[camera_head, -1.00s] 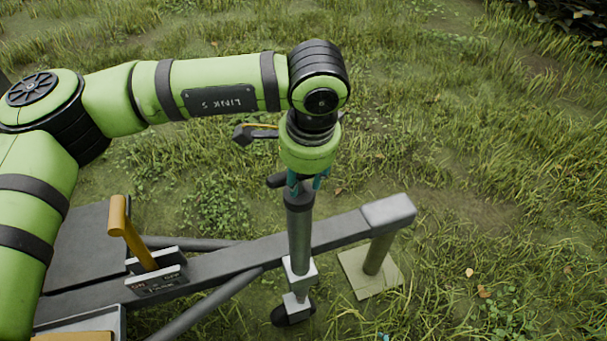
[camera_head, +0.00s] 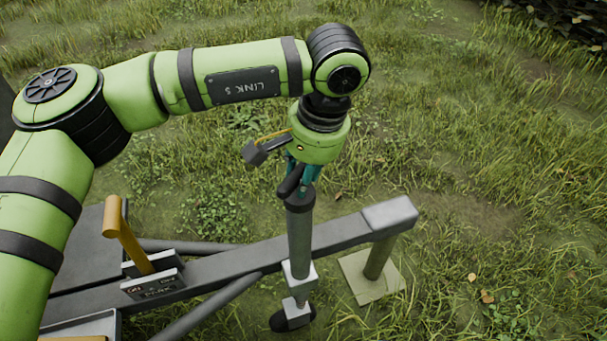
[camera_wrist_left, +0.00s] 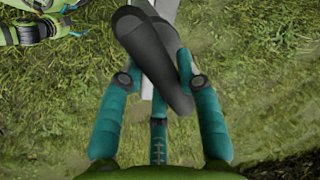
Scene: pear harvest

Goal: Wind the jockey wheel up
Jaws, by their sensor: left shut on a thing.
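The jockey wheel stands upright beside the trailer drawbar, with a grey tube (camera_head: 299,240) and a dark wheel (camera_head: 283,321) at the grass. Its dark crank handle (camera_head: 290,183) is at the top of the tube. My left gripper (camera_head: 303,178) points down over the tube top, its teal fingers shut on the handle. In the left wrist view the handle (camera_wrist_left: 152,58) lies slantwise between the teal fingers of the left gripper (camera_wrist_left: 160,85). The fingertips are partly hidden behind the handle.
The grey drawbar (camera_head: 335,233) runs behind the tube to a block end (camera_head: 390,213) above a post on a square plate (camera_head: 362,288). An orange lever (camera_head: 125,235) stands on the drawbar at left. Open grass lies behind and to the right.

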